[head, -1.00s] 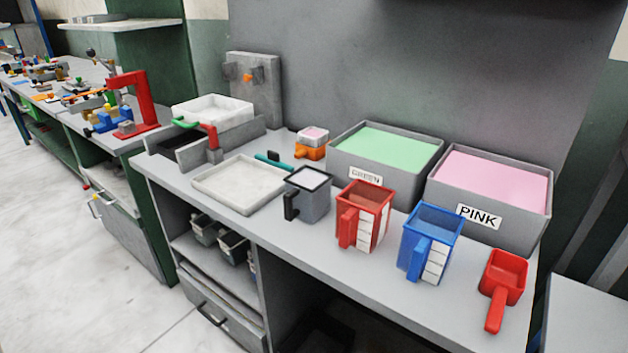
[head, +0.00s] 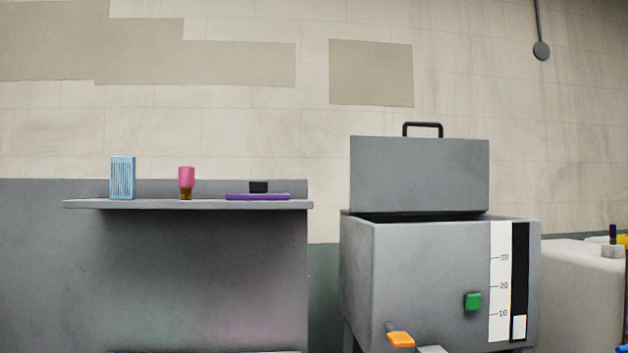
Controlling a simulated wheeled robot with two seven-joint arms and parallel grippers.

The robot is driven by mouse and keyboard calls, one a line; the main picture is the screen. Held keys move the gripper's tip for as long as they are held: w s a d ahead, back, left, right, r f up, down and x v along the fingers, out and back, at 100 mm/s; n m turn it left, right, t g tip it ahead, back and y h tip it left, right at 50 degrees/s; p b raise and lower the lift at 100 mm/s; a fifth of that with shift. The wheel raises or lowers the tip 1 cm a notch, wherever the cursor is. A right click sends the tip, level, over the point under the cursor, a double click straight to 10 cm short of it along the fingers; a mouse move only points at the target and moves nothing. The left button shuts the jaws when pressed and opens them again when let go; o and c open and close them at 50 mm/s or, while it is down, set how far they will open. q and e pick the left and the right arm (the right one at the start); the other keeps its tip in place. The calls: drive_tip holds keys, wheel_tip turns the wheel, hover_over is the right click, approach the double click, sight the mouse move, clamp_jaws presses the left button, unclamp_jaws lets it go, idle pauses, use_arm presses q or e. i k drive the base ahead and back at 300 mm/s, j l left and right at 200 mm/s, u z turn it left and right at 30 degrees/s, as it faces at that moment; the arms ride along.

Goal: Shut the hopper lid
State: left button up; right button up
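The hopper (head: 420,275) is a grey metal box at the right of the middle in the head view. Its lid (head: 420,175) stands upright at the back of the box, so the hopper is open. A black handle (head: 423,126) sits on the lid's top edge. The inside of the hopper is mostly hidden by its front wall; only a dark strip shows. Neither of my grippers is in view.
The hopper front carries a green button (head: 472,301) and a level scale (head: 501,280). An orange-handled part (head: 400,340) shows below. Left, a shelf (head: 85,204) holds a blue box (head: 122,178), a pink-topped bottle (head: 186,182) and a purple item (head: 258,197). A pale container (head: 580,280) stands right.

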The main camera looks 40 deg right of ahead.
sight(387, 174)
drive_tip(key=l+z, duration=0.1)
drive_tip(key=z, duration=1.3)
